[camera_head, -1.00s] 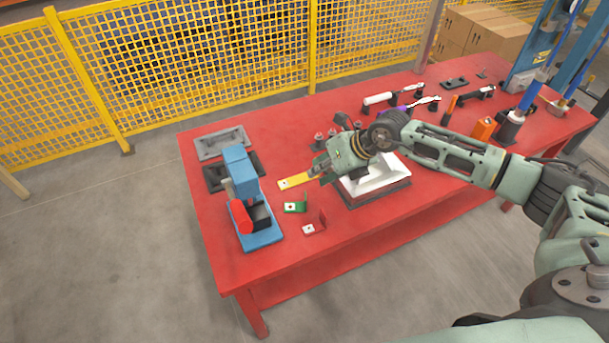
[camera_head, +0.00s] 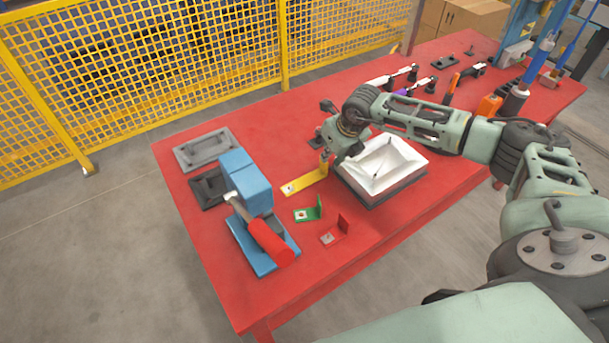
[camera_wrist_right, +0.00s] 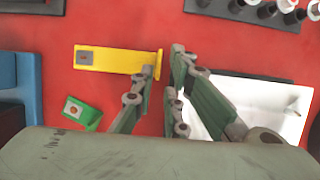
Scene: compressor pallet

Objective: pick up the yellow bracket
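The yellow bracket (camera_head: 304,181) lies flat on the red table, with its upright flange at the right end. It also shows in the right wrist view (camera_wrist_right: 112,60). My right gripper (camera_head: 327,152) is over that flange end. In the right wrist view, the fingers (camera_wrist_right: 162,66) are a little apart, with the upright flange between their tips. A gap shows on the right finger's side, so the gripper looks open around the flange. My left gripper is not in view.
A green bracket (camera_head: 308,213) and a red bracket (camera_head: 334,235) stand close in front. A blue press-like device (camera_head: 243,188) with a red cylinder is at left. A white tray (camera_head: 402,158) sits right of the gripper. Grey (camera_head: 204,149) and black plates lie behind the blue device.

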